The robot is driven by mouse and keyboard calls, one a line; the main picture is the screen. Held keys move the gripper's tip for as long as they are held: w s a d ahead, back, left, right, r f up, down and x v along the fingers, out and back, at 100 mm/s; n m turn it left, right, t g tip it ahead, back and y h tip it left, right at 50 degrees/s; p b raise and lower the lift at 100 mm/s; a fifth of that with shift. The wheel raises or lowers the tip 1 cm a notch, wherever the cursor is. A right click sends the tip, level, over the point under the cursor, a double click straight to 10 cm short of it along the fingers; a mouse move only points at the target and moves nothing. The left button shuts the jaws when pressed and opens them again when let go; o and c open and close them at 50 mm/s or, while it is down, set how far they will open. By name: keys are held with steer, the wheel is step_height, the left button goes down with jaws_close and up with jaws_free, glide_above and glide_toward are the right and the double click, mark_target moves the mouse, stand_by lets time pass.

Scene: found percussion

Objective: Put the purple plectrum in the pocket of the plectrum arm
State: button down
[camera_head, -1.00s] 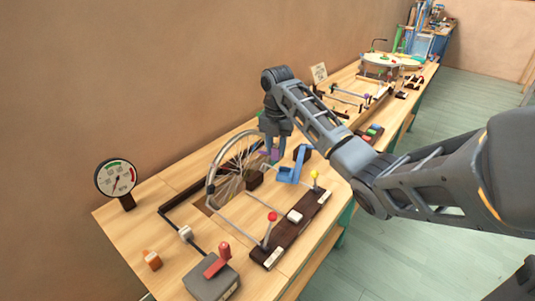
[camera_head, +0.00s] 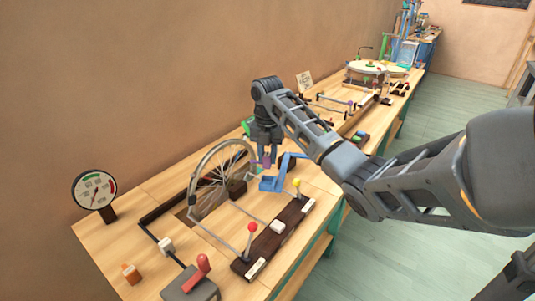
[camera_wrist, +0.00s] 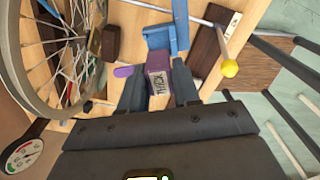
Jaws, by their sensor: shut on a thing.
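The purple plectrum (camera_wrist: 158,82) has a pale lettered label and sits between the two fingers of my gripper (camera_wrist: 158,88), which is shut on it. A rounded purple tab (camera_wrist: 123,71) shows just left of the fingers; I cannot tell whether it is part of the plectrum. In the head view my gripper (camera_head: 266,156) points down beside the bicycle wheel, with the plectrum small and partly hidden at its tips. The blue plectrum arm (camera_head: 274,184) is just in front and below; it also shows in the wrist view (camera_wrist: 158,38), beyond the plectrum. Its pocket is not clear.
The spoked wheel (camera_head: 196,190) stands close left of my gripper. A dark wooden bar (camera_head: 270,242) carries a red-knobbed lever (camera_head: 252,228) and a yellow-knobbed lever (camera_head: 297,184). A dial gauge (camera_head: 95,190) and a grey box with a red handle (camera_head: 190,286) are further left.

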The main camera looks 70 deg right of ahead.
steer(key=shift+f+b, duration=1.7)
steer(key=shift+f, duration=2.05)
steer(key=c, duration=0.7)
jaws_free()
steer(key=shift+c, duration=0.2)
steer(key=shift+r, duration=3.9)
